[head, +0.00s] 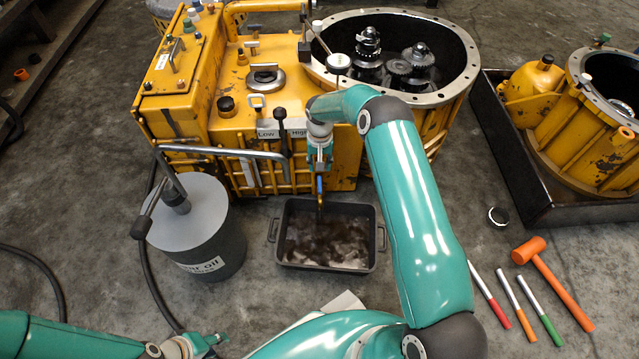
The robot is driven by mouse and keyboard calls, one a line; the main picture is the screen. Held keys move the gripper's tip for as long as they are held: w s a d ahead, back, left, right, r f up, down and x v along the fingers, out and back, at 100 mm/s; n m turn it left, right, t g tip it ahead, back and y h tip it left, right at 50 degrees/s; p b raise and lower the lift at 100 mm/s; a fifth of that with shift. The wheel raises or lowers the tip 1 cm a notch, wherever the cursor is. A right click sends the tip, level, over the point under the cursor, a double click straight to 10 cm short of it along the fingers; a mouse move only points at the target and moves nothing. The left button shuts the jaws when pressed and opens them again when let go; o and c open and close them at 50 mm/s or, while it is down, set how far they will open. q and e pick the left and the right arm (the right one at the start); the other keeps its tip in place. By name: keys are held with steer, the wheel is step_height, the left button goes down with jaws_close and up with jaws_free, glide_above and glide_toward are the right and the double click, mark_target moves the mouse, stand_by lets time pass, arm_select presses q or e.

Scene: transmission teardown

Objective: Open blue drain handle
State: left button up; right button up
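The yellow transmission (350,165) stands at the top centre, its front face towards me. A small blue part (319,183), which looks like the drain handle, shows low on that face. My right arm reaches over to it. My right gripper (320,164) points down just above the blue part. Whether its fingers touch or grip the part is too small to tell. A black drain pan (284,266) with dark liquid in it sits on the floor below. My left gripper (216,341) is low at the bottom left, away from the transmission. Its finger opening is unclear.
A grey gear oil drum (192,230) with a pump and metal spout stands left of the pan. An orange mallet (555,285) and several coloured-handled tools lie on the floor at right. A black tray (512,190) holds another yellow housing (560,115).

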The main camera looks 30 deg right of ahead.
step_height(320, 180, down, 10)
steer(key=b, duration=0.2)
steer(key=shift+r+b, duration=0.15)
steer(key=shift+b, duration=0.25)
jaws_close()
